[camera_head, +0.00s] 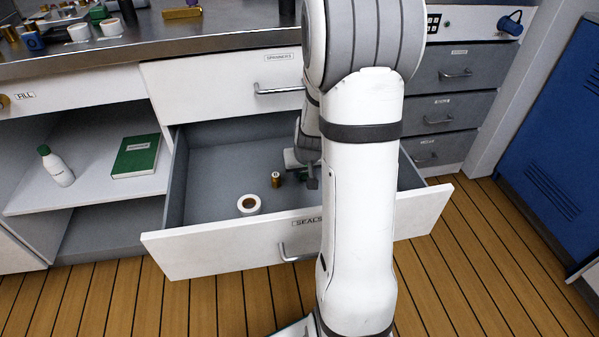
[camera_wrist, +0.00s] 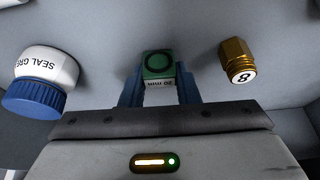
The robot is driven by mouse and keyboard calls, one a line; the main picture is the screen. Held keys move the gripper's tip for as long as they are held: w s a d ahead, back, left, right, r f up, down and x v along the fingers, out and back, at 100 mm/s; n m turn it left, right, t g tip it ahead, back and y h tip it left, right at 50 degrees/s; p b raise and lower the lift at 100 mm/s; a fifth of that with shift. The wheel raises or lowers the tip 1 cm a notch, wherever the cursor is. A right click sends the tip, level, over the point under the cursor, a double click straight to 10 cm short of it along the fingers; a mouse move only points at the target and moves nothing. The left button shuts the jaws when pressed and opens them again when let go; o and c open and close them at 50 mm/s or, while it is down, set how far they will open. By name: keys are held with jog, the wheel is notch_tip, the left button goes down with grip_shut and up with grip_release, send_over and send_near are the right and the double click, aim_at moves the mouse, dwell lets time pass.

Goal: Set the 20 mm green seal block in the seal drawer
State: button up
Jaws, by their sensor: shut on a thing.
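The green seal block (camera_wrist: 158,63), with a dark ring on its green face and a "20 mm" label, is between the two blue fingers of my gripper (camera_wrist: 159,86) in the wrist view. The fingers are shut on it. The seal drawer (camera_head: 215,249), labelled "SEALS", is pulled open in the head view, and my arm reaches down into it. My white arm hides the drawer's right part and most of the gripper there. I cannot tell whether the block touches the drawer floor.
A brass fitting (camera_head: 276,179) marked 8 stands in the drawer; it also shows in the wrist view (camera_wrist: 238,62). A white ring-shaped roll (camera_head: 249,205) lies near the drawer front. A white jar with a blue lid (camera_wrist: 36,99) is on the other side. The drawer's left part is clear.

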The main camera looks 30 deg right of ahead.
jog(key=shift+f, duration=0.2)
jog(key=o, duration=0.9)
jog(key=shift+o, duration=0.2)
jog(key=shift+r, duration=0.1)
jog(key=p+v, duration=0.4)
jog(key=v, duration=0.7)
jog(key=s+a+r+n+g, duration=0.1)
jog(key=s+a+r, duration=0.1)
jog(key=s+a, duration=0.3)
jog(key=s+a+r+n+g, duration=0.1)
jog(key=s+a+r, duration=0.1)
jog(key=s+a, duration=0.3)
jog(key=s+a+r+n+g+y, duration=0.1)
jog(key=s+a+r, duration=0.2)
jog(key=s+a, duration=0.2)
jog(key=shift+s+a+r+p, duration=0.1)
jog(key=shift+p, duration=0.2)
